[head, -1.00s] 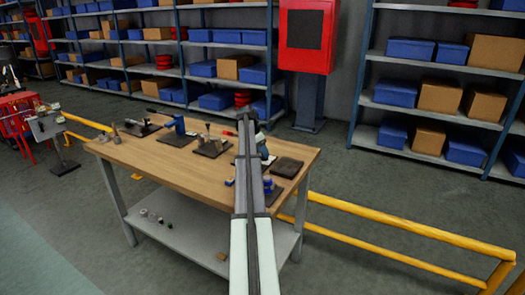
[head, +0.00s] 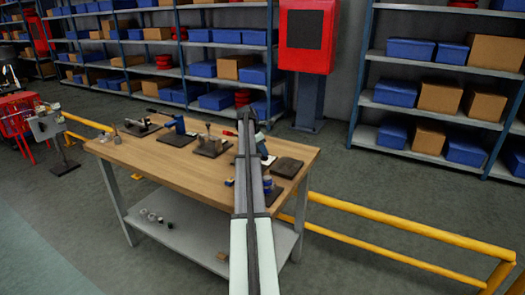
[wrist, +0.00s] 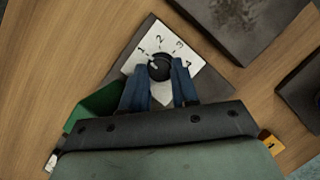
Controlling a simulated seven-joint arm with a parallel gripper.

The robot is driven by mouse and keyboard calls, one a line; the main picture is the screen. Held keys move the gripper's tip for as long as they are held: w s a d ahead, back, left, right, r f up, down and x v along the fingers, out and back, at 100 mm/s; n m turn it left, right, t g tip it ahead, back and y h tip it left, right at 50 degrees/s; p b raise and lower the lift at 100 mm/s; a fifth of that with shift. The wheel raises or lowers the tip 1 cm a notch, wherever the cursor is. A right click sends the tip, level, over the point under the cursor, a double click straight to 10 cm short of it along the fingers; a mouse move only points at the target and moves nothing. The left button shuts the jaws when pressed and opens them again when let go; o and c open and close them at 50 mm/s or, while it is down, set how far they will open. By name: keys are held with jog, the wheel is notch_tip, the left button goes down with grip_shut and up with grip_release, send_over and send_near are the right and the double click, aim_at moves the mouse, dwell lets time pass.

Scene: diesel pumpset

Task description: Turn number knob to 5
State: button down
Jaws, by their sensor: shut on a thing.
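The number knob (wrist: 159,66) is a small black round knob on a white dial plate (wrist: 170,42). The plate carries the numbers 1, 2, 3 and 4, and a 5 is not visible. A small pale mark on the knob appears to point to the upper left, near the 1; it is small and hard to read exactly. My gripper (wrist: 161,73) has its two blue fingers on either side of the knob, shut on it. The fingers cover the plate's lower left and right parts. In the head view my arm hides most of the knob area.
The dial's dark base lies on the wooden workbench (head: 160,156). A dark flat block (wrist: 213,22) is close by, with another dark item at the right. A green part (wrist: 92,108) shows beside the gripper. A yellow rail (head: 400,232) runs behind the bench.

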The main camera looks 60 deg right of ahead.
jog(key=m, duration=0.2)
jog(key=m+g+y, duration=0.1)
jog(key=m, duration=0.1)
jog(key=m+y, duration=0.1)
jog(key=m, duration=0.1)
jog(key=shift+w+d, duration=0.2)
jog(key=shift+d, duration=0.1)
jog(key=m+y, duration=0.1)
jog(key=m, duration=0.2)
jog(key=shift+d+m+g, duration=0.15)
jog(key=shift+m+g, duration=0.15)
jog(key=shift+m, duration=0.1)
jog(key=shift+m+y, duration=0.9)
jog(key=shift+m, duration=0.9)
jog(key=c, duration=0.9)
grip_release()
jog(key=shift+o, duration=0.2)
